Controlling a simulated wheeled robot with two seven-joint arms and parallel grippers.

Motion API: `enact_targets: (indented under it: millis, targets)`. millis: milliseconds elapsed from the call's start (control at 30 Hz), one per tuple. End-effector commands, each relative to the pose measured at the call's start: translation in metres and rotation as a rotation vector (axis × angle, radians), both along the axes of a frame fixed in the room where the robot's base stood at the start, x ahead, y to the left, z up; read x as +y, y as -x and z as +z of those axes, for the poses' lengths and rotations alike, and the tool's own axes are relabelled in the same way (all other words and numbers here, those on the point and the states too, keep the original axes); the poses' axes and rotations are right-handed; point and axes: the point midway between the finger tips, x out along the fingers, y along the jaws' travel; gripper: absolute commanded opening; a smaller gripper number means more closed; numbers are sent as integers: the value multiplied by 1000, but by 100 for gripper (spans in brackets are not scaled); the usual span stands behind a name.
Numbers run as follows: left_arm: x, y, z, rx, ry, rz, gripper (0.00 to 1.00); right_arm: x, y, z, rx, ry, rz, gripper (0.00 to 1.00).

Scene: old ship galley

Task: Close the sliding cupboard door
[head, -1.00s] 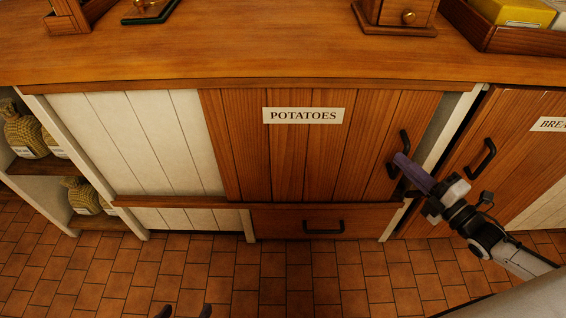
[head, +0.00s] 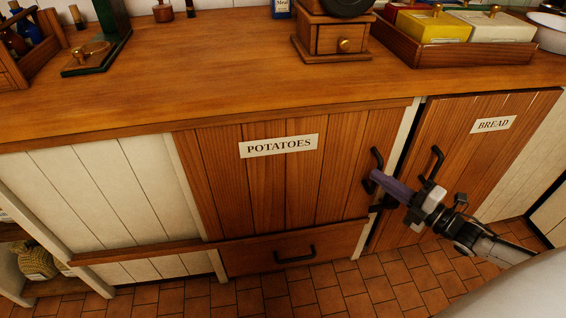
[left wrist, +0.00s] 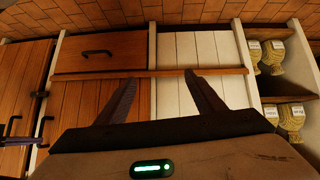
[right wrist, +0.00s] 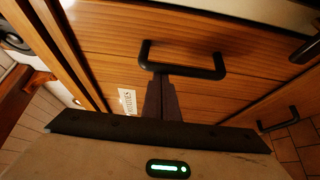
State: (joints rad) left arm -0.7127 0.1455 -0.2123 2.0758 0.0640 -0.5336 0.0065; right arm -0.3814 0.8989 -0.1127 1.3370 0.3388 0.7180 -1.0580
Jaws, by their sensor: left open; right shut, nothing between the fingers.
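The sliding cupboard door (head: 260,190) is brown planking with a POTATOES sign. In the head view its right edge meets the pale right post (head: 409,130) with no clear gap, and a pale divider (head: 186,186) shows along its left edge. My right gripper (head: 374,177) is shut and empty, its fingertips at the door's black handle (head: 377,158). In the right wrist view the handle bar (right wrist: 188,72) crosses at the fingertips; I cannot tell how firmly they touch. My left gripper (left wrist: 163,82) is open and empty, facing the cupboard front; it is outside the head view.
A drawer (head: 293,250) with a black handle is below the door. The BREAD door (head: 470,150) is close on the right. The worktop (head: 220,65) above carries a grinder (head: 325,38) and a tray of boxes (head: 470,55). Tiled floor (head: 340,285) lies in front.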

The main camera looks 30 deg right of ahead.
Motion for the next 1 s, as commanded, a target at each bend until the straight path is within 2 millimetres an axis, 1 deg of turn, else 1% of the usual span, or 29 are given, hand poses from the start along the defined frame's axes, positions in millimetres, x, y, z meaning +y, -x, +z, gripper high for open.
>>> enact_targets:
  millis: [67, 167, 200, 233, 267, 300, 400, 500, 600, 700, 800, 1000]
  targets:
    - [0, 0, 9, 1, -4, -2, 62, 7, -2, 4, 2, -3, -7, 0]
    - [1, 2, 16, 6, -12, -6, 62, 29, -4, 6, 1, -4, 1, 0]
    - [1, 3, 20, 8, -14, -6, 62, 39, -5, 7, -1, -4, 6, 0]
    - [2, 3, 20, 10, -16, -7, 62, 43, -2, 5, 1, -4, 7, 0]
    - [2, 3, 17, 11, -16, -7, 62, 37, 9, 1, 8, 2, 7, 0]
    - [2, 3, 17, 12, -18, -7, 62, 34, 20, 0, 7, 3, 8, 0]
    - [3, 4, 17, 16, -20, -7, 62, 30, 41, 0, 7, 2, 11, 0]
    - [2, 3, 19, 15, -20, -6, 62, 25, 61, 0, 5, 2, 12, 0]
    - [2, 2, 22, 12, -18, -5, 62, 20, 77, 0, 3, 2, 12, 0]
    - [1, 0, 23, 9, -17, -4, 62, 17, 86, 0, 1, 2, 12, 0]
    - [1, 0, 24, 8, -16, -3, 62, 16, 91, 0, -1, 2, 13, 0]
    - [1, 0, 24, 8, -16, -3, 62, 16, 92, 0, -1, 2, 14, 0]
